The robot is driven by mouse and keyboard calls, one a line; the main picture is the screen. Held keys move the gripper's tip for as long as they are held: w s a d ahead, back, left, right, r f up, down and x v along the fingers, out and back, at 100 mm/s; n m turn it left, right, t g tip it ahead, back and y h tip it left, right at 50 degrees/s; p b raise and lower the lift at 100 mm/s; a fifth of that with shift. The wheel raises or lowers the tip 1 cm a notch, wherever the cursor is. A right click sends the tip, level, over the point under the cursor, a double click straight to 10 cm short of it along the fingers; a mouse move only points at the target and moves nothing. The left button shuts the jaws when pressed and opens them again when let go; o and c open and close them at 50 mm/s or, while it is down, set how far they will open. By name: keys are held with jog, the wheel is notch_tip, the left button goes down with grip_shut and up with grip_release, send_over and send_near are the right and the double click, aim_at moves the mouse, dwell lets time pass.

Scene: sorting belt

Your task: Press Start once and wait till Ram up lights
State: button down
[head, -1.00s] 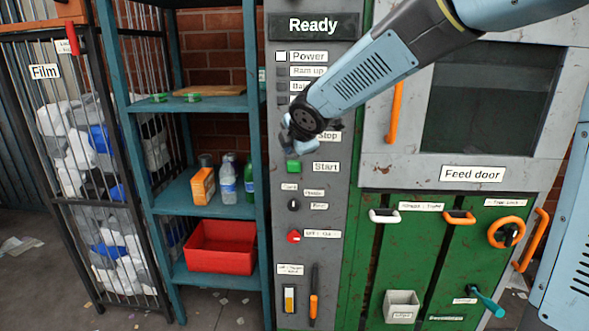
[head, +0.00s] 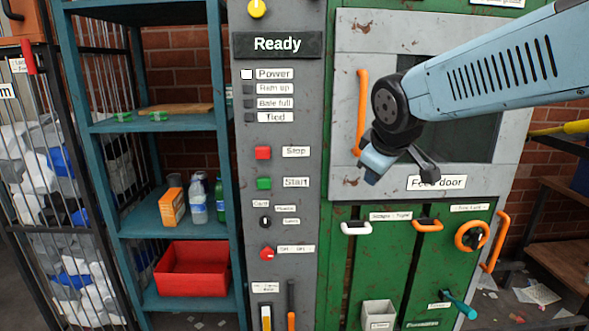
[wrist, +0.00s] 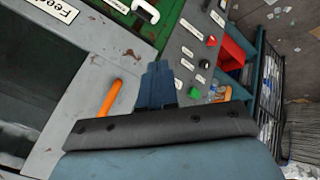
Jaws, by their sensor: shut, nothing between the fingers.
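The green Start button (head: 264,183) sits on the grey control panel beside its Start label, below the red Stop button (head: 263,152). It also shows in the wrist view (wrist: 194,93), just right of my fingers. The Ram up lamp (head: 248,89) is dark. The Power lamp (head: 246,74) above it is lit white, and the display (head: 277,44) reads "Ready". My gripper (head: 374,176) is shut and empty in front of the feed door, right of the Start button and apart from it. In the wrist view its closed fingers (wrist: 157,84) point toward the panel.
The feed door (head: 352,190) with an orange handle (head: 361,112) is behind my gripper. A blue shelf (head: 165,215) with a red bin (head: 192,270) and bottles stands left of the panel. The space before the Start button is clear.

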jog(key=s+d+f+m+g, duration=0.1)
jog(key=s+d+m, duration=0.1)
jog(key=s+m, duration=0.2)
jog(key=s+d+f+m, duration=0.1)
jog(key=s+d+m, duration=0.2)
jog(key=s, duration=0.6)
jog(key=shift+s+d+f+m+g, duration=0.2)
jog(key=shift+s+f+m+g, duration=0.2)
jog(key=shift+m, duration=0.6)
